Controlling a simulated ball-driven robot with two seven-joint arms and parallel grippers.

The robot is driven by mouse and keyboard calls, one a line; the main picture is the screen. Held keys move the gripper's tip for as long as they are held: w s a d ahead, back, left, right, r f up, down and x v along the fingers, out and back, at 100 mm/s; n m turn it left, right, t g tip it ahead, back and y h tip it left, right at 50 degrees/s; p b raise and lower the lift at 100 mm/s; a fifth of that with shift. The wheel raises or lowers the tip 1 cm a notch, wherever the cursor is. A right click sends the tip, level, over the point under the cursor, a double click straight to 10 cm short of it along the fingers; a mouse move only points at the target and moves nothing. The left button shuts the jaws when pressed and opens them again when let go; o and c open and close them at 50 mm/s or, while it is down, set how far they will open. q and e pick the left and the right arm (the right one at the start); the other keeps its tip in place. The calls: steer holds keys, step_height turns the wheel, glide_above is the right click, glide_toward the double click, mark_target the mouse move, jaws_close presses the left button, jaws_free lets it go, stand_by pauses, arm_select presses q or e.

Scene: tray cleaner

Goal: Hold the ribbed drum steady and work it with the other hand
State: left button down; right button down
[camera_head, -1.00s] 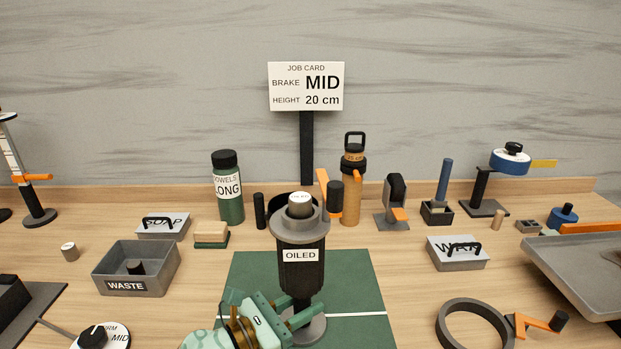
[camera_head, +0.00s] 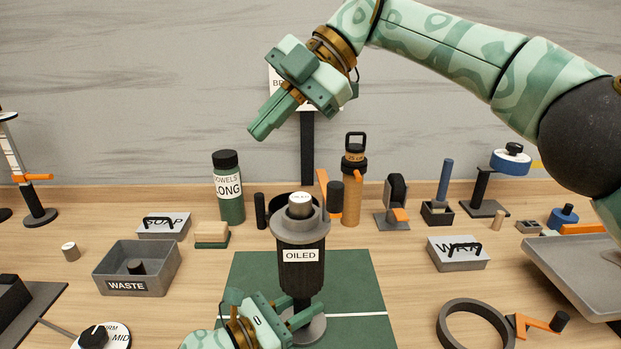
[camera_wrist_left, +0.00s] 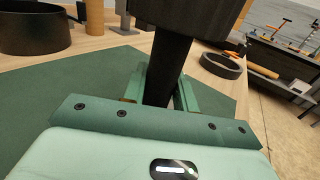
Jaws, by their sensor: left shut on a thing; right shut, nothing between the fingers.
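The ribbed drum (camera_head: 302,272) is dark, upright, labelled OILED, with a grey collar (camera_head: 283,226) and a pale-topped knob (camera_head: 300,206). Below it a narrow dark stem runs down to a round grey foot (camera_head: 313,328) on the green mat. My left gripper (camera_head: 302,313) is shut on this stem, under the drum body. In the left wrist view its fingers (camera_wrist_left: 160,88) lie on either side of the stem (camera_wrist_left: 167,70), and the drum's underside shows above. My right gripper (camera_head: 263,128) is shut and empty, raised well above the drum and slightly left of it, in front of the job card.
A WASTE bin (camera_head: 160,275) and soap box (camera_head: 163,224) stand left; a green bottle (camera_head: 229,190) and orange-brown bottle (camera_head: 351,195) stand behind. A WAX box (camera_head: 457,255), grey ring (camera_head: 447,325) and large grey tray (camera_head: 570,265) lie right. The mat (camera_head: 365,280) is clear beside the drum.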

steer(key=s+r+m+t+h, duration=0.3)
steer(key=s+m+h, duration=0.5)
steer(key=h, duration=0.3)
steer(key=shift+s+a+r+t+h, duration=0.3)
steer(key=shift+s+a+r, duration=0.05)
steer(key=shift+s+r, duration=0.55)
steer(key=w+d+f, duration=0.2)
steer(key=d+f, duration=0.4)
steer(key=f, duration=0.3)
steer(key=shift+f, duration=0.4)
